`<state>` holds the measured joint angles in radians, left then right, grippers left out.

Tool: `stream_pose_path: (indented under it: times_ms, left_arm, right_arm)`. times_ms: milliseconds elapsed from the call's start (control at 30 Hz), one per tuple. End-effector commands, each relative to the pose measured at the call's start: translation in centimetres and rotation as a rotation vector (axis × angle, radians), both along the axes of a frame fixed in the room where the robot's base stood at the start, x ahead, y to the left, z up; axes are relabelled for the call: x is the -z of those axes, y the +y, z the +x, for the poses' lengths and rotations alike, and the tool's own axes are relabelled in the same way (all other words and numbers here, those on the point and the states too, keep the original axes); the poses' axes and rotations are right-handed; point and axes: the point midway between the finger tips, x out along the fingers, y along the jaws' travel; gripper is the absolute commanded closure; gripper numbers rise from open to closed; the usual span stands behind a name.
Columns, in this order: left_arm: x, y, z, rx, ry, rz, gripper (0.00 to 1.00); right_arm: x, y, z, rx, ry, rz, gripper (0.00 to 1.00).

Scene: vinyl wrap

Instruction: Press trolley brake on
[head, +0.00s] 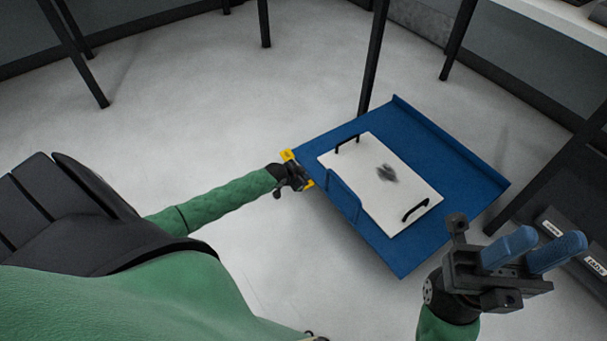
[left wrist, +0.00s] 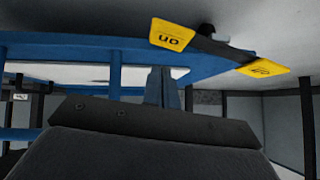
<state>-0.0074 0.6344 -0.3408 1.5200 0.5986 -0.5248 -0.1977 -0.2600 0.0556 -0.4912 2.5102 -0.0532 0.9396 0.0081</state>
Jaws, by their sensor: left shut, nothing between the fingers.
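The blue trolley (head: 440,150) stands on the floor at the centre right of the head view. Its yellow brake tabs show at its left corner, one (head: 287,155) just beyond my left gripper (head: 297,177). In the left wrist view, the yellow "on" tab (left wrist: 172,33) and the yellow "off" tab (left wrist: 263,67) sit at the ends of a dark bar. My left gripper is shut and empty, its blue fingers (left wrist: 162,88) below the "on" tab in the picture; contact cannot be told. My right gripper (head: 528,249) is open and empty, near the trolley's front right side.
A white board (head: 365,190) with black handles and a dark mark lies on the trolley. A blue rail stands at its left edge. Black posts (head: 373,60) rise behind and beside the trolley. Dark boxes (head: 575,240) stand at the right. The floor (head: 200,110) left of the trolley is clear.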

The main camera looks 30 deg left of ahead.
Motion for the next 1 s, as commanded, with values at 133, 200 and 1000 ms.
stream_pose_path:
  times_ms: [133,200,1000]
  left_arm:
    - [-2.3,0.2,-1.8,0.001,0.002,-0.001,1.0]
    - [-3.2,0.4,-2.8,0.001,0.001,0.001,1.0]
    - [-7.2,1.1,-7.1,-0.001,-0.001,-0.001,1.0]
  right_arm:
    - [-0.7,-0.6,-0.1,0.037,0.01,-0.006,0.64]
    - [-0.7,-0.7,-0.1,0.047,0.019,-0.011,0.64]
    - [-1.0,-1.2,-0.2,0.094,0.029,-0.048,0.64]
